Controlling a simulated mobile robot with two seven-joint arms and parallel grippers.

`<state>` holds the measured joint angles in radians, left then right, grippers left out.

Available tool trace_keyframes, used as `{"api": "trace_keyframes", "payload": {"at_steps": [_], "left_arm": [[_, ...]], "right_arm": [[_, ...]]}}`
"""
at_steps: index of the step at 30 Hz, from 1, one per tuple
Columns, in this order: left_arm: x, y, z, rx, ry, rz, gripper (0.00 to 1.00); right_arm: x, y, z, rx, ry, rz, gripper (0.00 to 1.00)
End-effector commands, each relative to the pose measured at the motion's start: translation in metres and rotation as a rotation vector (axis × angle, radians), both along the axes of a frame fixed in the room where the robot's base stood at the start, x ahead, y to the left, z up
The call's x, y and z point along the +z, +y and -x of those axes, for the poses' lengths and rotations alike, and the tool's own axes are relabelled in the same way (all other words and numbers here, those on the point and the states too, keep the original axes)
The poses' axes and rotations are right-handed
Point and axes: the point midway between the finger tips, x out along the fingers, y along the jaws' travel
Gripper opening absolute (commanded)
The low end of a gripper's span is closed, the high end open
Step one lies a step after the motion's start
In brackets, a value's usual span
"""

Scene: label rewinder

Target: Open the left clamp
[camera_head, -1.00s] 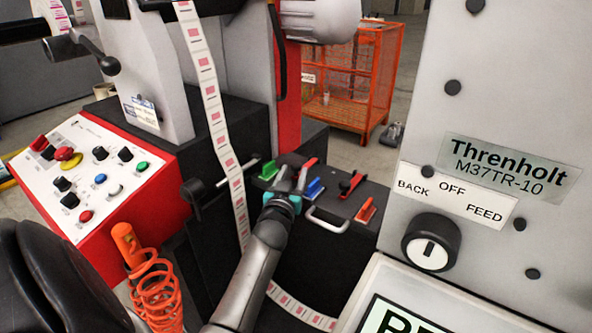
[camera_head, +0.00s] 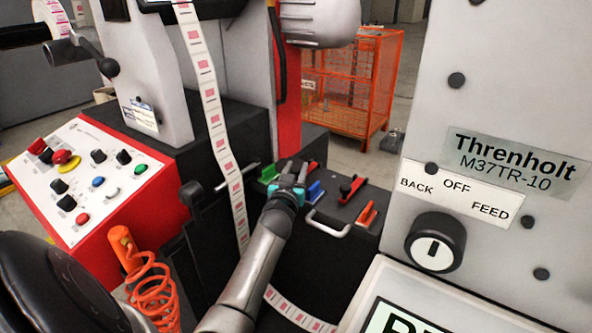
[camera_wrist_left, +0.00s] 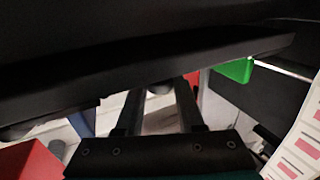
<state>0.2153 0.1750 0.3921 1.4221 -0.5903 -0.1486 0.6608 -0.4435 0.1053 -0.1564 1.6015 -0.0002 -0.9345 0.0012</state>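The clamp levers stand in a row on the black machine top (camera_head: 338,212). In the head view I see a green lever (camera_head: 268,173), a red lever (camera_head: 312,165) partly behind my gripper, a blue lever (camera_head: 315,192), another red lever (camera_head: 351,188) and an orange lever (camera_head: 367,214). I cannot tell which one is the left clamp. My left gripper (camera_head: 296,172) is among the green, red and blue levers. In the left wrist view its two fingers (camera_wrist_left: 158,112) stand apart with a gap between them; a dark bar hides their ends. The green lever (camera_wrist_left: 236,70) shows there too. My right gripper is not in view.
A printed label strip (camera_head: 219,130) hangs just left of my left arm. A white handle (camera_head: 327,223) stands right of the wrist. A control panel (camera_head: 85,172) and a coiled orange hose (camera_head: 150,285) are at the left. The Threnholt panel (camera_head: 500,80) rises at the right.

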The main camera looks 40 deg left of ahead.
Motion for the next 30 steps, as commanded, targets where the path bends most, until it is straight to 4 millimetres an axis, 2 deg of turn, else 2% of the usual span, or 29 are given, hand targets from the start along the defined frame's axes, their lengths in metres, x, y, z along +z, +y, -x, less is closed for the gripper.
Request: {"api": "trace_keyframes", "payload": {"at_steps": [1,7,30], "left_arm": [[0.0000,0.0001,0.0002,0.000,0.000,0.000,0.22],[0.0000,0.0002,0.0003,0.001,0.000,0.000,0.00],[-0.0002,0.0003,0.0004,0.001,0.000,0.000,0.00]], "right_arm": [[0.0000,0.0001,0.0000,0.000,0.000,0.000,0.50],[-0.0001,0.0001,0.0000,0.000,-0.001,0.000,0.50],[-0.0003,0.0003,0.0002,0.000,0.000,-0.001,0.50]]}}
